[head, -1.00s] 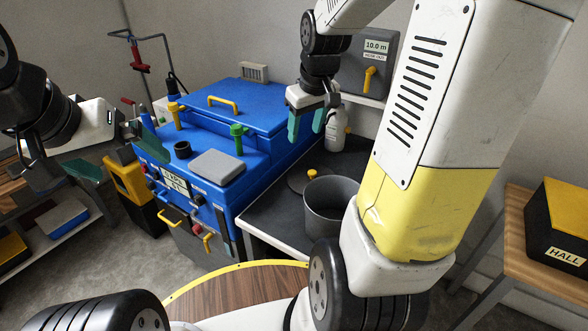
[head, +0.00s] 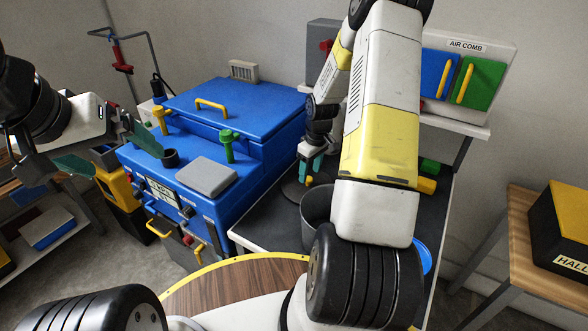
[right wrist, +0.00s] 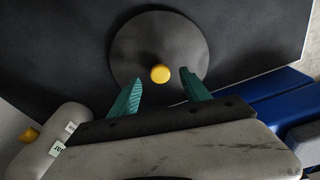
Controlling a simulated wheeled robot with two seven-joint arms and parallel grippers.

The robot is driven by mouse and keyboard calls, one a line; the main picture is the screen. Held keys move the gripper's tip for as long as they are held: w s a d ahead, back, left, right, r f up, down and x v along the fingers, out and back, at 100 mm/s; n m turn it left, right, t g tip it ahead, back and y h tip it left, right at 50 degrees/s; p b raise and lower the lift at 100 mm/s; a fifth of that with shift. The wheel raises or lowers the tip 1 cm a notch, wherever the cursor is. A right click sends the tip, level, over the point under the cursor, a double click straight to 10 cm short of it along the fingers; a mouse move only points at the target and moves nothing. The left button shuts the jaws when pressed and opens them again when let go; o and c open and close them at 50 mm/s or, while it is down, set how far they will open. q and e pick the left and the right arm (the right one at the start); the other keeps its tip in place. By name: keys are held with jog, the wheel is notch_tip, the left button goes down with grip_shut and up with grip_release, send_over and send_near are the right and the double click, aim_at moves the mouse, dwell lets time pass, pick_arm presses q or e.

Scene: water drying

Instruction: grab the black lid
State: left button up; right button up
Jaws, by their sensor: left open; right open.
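The black lid (head: 291,189) is a round dark disc with a yellow knob (head: 308,181), lying flat on the dark bench top. In the right wrist view the lid (right wrist: 160,35) shows nearly whole, with its yellow knob (right wrist: 160,73) between the fingertips. My right gripper (head: 309,172) is open over the lid; its teal fingers stand on either side of the knob, apart from it in the right wrist view (right wrist: 161,77). My arm hides part of the lid in the head view. My left gripper (head: 127,158) is open and empty, left of the blue machine.
A grey pot (head: 316,212) stands on the bench just in front of the lid. The blue machine (head: 215,125) borders the bench on the left. A shelf (head: 455,122) with an AIR COMB panel (head: 465,70) is behind. A blue round thing (head: 425,257) shows past my arm.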

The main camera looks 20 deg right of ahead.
aim_at(309, 178)
jog(key=shift+w+a+f, duration=0.1)
jog(key=shift+w+f, duration=0.1)
jog(key=shift+f, duration=1.3)
grip_shut()
